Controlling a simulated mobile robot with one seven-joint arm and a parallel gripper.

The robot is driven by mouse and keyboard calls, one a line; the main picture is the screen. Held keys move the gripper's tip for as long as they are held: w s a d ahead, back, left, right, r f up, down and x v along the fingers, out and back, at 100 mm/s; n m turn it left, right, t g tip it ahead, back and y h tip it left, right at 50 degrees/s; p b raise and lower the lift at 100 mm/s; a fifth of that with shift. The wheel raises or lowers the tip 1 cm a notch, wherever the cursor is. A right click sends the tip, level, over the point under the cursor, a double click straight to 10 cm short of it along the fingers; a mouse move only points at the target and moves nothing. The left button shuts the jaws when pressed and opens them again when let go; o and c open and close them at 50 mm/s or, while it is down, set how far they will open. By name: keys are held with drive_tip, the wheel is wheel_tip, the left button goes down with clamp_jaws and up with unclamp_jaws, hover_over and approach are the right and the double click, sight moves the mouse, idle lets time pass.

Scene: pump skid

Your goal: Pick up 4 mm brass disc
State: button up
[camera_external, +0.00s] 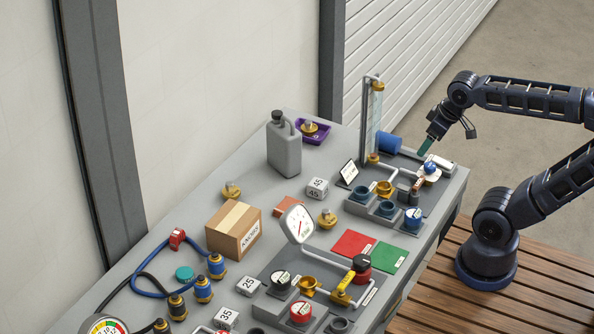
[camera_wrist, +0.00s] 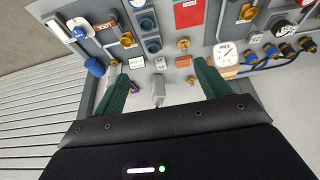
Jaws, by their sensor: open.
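Three brass discs with grey knobs show in the external view. One brass disc (camera_external: 231,190) lies left of the middle near the wall, one brass disc (camera_external: 327,219) lies near the red mat, and one brass disc (camera_external: 310,127) lies in the purple tray (camera_external: 301,139). I cannot read which is 4 mm. In the wrist view a brass disc (camera_wrist: 183,44) lies beyond my fingers. My gripper (camera_wrist: 161,68) has its two green fingers spread and nothing between them. In the external view my gripper (camera_external: 425,148) hangs above the far right of the bench, apart from the discs.
A grey canister (camera_external: 284,148) stands near the tray. A cardboard box (camera_external: 233,231), a tall flow tube (camera_external: 374,120), a blue cylinder (camera_external: 389,144) and a round gauge (camera_external: 298,224) rise from the bench. Red (camera_external: 354,244) and green (camera_external: 388,257) mats lie flat. Blue hose lies at the left.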

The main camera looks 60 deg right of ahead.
drive_tip(key=shift+o, duration=0.3)
drive_tip(key=m+h, duration=0.2)
drive_tip(key=m, duration=0.3)
hover_over(230, 184)
drive_tip(key=s+a, duration=0.2)
drive_tip(key=s, duration=0.1)
wheel_tip(230, 184, down, 22)
drive_tip(key=shift+g, duration=0.3)
drive_tip(key=shift+s+x, duration=0.15)
drive_tip(key=shift+x, duration=2.5)
drive_tip(key=shift+s+x, duration=0.1)
drive_tip(key=shift+x, duration=2.55)
drive_tip(key=shift+d, duration=0.2)
drive_tip(key=c, duration=1.1)
